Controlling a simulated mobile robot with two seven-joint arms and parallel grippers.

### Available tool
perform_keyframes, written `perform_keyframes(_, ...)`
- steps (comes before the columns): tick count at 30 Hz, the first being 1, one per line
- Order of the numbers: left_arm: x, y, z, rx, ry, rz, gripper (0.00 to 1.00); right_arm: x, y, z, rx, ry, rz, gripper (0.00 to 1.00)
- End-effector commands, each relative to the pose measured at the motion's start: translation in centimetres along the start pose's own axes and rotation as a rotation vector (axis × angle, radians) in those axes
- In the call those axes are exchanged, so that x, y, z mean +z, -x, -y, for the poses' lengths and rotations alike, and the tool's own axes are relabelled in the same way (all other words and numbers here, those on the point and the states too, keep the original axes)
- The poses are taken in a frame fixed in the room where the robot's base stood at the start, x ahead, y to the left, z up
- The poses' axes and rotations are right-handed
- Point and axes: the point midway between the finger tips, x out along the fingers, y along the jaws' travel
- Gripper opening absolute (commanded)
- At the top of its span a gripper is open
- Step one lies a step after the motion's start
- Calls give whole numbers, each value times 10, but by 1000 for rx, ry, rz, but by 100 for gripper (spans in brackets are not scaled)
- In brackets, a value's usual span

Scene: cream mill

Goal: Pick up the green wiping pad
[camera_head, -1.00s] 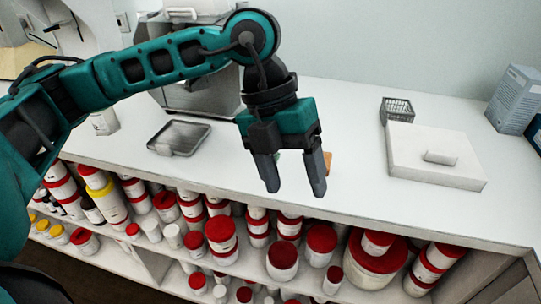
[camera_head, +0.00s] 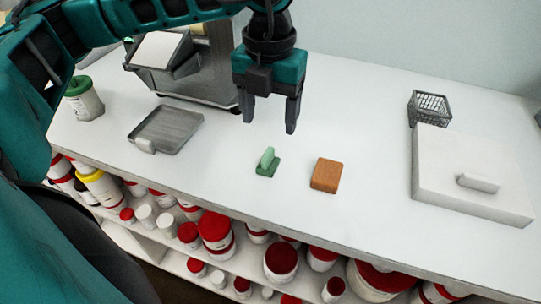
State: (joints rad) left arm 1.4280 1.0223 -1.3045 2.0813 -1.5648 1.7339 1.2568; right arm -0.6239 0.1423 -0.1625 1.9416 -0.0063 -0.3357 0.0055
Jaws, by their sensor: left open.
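The green wiping pad (camera_head: 267,164) lies on the white counter near its front edge, with a pale green grip standing up on its dark green base. My left gripper (camera_head: 270,120) hangs above the counter with its fingers pointing down, open and empty. In the picture it is just above the pad, apart from it. My right gripper is not in view.
An orange-brown block (camera_head: 326,175) lies close to the right of the pad. A grey metal tray (camera_head: 170,128) is at the left, before a metal machine (camera_head: 196,75). A wire basket (camera_head: 430,107) and white lidded box (camera_head: 470,172) stand at the right. Jars fill the shelf below.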

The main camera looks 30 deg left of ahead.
Motion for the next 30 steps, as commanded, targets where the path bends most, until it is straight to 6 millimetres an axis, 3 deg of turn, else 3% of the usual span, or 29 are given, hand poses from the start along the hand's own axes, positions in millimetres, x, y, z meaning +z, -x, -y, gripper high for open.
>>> perform_keyframes(3,-1,-24,0,1,0,-3,68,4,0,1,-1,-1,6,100)
perform_keyframes(13,-2,-54,-1,1,0,-1,68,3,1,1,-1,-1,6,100)
perform_keyframes(21,-6,-91,-1,0,2,-2,68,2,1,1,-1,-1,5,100)
perform_keyframes(30,-5,-96,-1,-1,1,1,68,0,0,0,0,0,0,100)
